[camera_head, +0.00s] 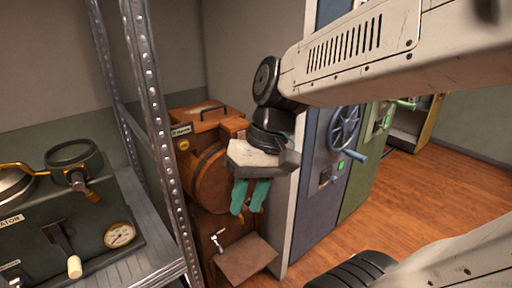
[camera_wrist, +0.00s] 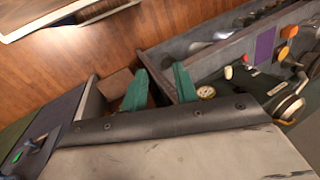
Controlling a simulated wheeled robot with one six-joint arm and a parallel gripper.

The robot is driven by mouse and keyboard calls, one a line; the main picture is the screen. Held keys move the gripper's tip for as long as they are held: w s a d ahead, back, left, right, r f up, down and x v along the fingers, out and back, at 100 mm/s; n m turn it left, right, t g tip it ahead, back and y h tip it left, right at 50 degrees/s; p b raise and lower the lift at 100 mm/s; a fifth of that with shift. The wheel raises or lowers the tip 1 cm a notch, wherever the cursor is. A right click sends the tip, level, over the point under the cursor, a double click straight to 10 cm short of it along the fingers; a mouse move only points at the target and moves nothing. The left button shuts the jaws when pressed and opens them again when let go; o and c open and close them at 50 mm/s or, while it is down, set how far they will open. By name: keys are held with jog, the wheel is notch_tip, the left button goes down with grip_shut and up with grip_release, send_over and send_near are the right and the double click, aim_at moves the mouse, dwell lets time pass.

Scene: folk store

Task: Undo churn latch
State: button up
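The wooden churn (camera_head: 208,180) stands between a metal shelf post and a pale panel in the head view. It has a brown box body, a round drum front and a dark band. My gripper (camera_head: 246,209) hangs in front of the drum with its teal fingers pointing down. In the wrist view my gripper (camera_wrist: 160,70) shows a gap between the fingers with nothing held. A small brass piece peeks out beside the fingertips, partly hidden; I cannot tell whether it is the latch. Whether the fingers touch the churn is unclear.
A metal shelf post (camera_head: 155,120) rises left of the churn. A green machine with a gauge (camera_head: 119,234) and lever sits on the left shelf. A blue cabinet with a handwheel (camera_head: 345,127) stands right. Wooden floor (camera_head: 420,195) is open at right.

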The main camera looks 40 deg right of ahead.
jog(key=w+d+f+m+t+y, duration=0.2)
jog(key=w+d+m+t+y, duration=0.15)
jog(key=w, duration=0.45)
jog(key=w+d+f+m+t+y, duration=0.2)
jog(key=w+d+m+t+y, duration=0.15)
jog(key=w, duration=0.55)
jog(key=w+d+f+m+t+h, duration=0.2)
jog(key=w+d+f+m+t, duration=0.15)
jog(key=d, duration=0.55)
jog(key=w+d+f+m+t+h, duration=0.2)
jog(key=w+d+f+m+t, duration=0.15)
jog(key=d, duration=0.65)
jog(key=w+a+n, duration=0.1)
jog(key=w+a, duration=0.2)
jog(key=w, duration=0.3)
jog(key=shift+f+t, duration=0.4)
jog(key=shift+a, duration=0.1)
jog(key=shift+s, duration=0.1)
grip_shut()
